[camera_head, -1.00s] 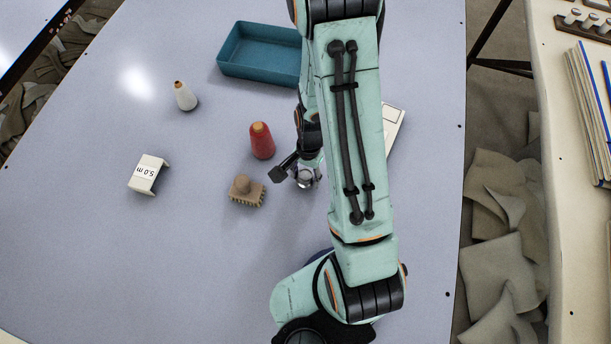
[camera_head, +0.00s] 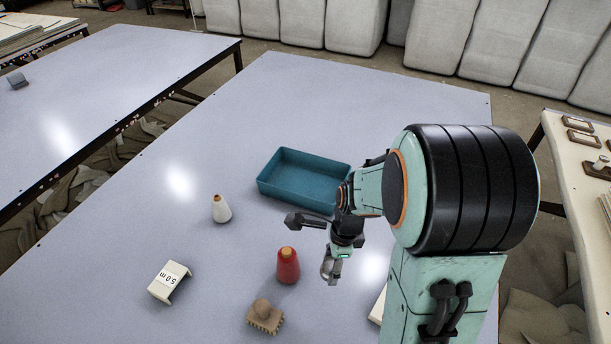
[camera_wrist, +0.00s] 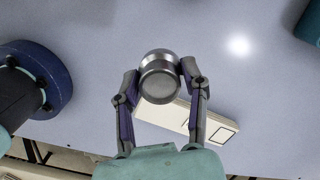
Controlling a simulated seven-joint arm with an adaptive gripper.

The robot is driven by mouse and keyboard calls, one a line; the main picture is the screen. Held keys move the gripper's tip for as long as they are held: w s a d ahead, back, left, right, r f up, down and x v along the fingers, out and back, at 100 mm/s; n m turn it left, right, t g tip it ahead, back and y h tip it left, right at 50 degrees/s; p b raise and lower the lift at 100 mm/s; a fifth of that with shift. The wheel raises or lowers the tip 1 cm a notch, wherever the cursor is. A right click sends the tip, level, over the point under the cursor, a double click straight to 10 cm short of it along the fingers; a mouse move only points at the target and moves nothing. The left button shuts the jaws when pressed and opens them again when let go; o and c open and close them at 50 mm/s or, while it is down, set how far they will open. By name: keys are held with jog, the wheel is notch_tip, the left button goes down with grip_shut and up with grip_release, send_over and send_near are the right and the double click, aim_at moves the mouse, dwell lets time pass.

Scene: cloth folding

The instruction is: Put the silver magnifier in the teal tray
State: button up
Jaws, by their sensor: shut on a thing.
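My gripper (camera_wrist: 160,84) is shut on the silver magnifier (camera_wrist: 160,77), a short round metal piece between its two fingers in the wrist view. In the head view the gripper (camera_head: 331,266) hangs above the table, with the magnifier (camera_head: 327,270) at its tip, small and partly covered by the fingers. The teal tray (camera_head: 262,186) is an open rectangular box, behind and to the left of the gripper. Its visible inside looks empty. A corner of the tray (camera_wrist: 309,24) shows at the top right of the wrist view.
A white flat box (camera_wrist: 205,124) lies below the gripper. The table's far part is clear.

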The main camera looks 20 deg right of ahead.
jog(key=w+d+r+m, duration=0.1)
jog(key=w+r+m, duration=0.35)
jog(key=w, duration=0.25)
jog(key=w+r+m, duration=0.3)
jog(key=w+m, duration=0.2)
jog(key=w, duration=0.3)
jog(key=shift+m+t+h, duration=0.35)
jog(key=shift+t+h, duration=0.15)
jog(key=shift+w+d+f, duration=0.8)
jog(key=shift+w+f, duration=1.35)
jog(key=shift+f, duration=0.1)
jog(key=shift+w+d+f, duration=0.85)
jog(key=shift+w+f, duration=1.25)
jog(key=shift+f, duration=0.15)
jog(key=shift+w+d+f, duration=0.8)
jog(key=shift+w+f, duration=1.35)
jog(key=shift+f, duration=0.1)
jog(key=shift+f, duration=0.1)
jog(key=shift+f, duration=0.15)
jog(key=o, duration=1.2)
jog(key=shift+c, duration=0.2)
